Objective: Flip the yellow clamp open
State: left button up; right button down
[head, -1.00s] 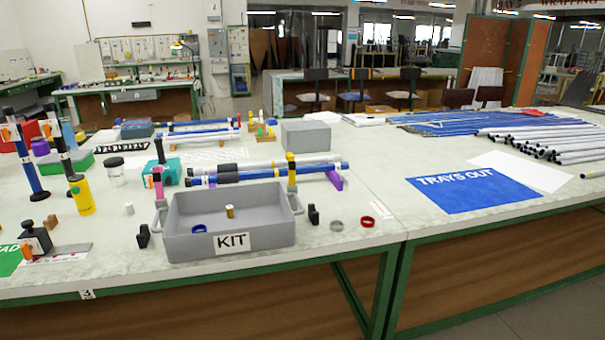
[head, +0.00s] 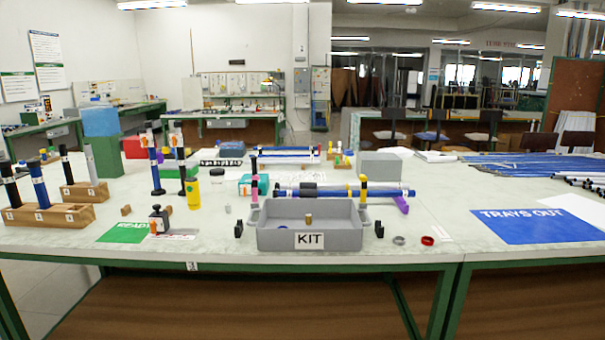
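The yellow clamp (head: 363,190) stands upright behind the right end of the grey KIT tray (head: 310,226). Neither of my grippers is in view.
The tray holds a brass piece (head: 308,219) and a blue ring. Small black stands (head: 379,229) flank it. A yellow bottle (head: 192,193) and a wooden rod rack (head: 48,216) stand left. The blue TRAYS OUT mat (head: 535,226) lies right.

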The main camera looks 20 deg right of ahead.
aim_at(362, 179)
jog(key=u, duration=0.5)
jog(key=i, duration=1)
jog(key=z, duration=0.05)
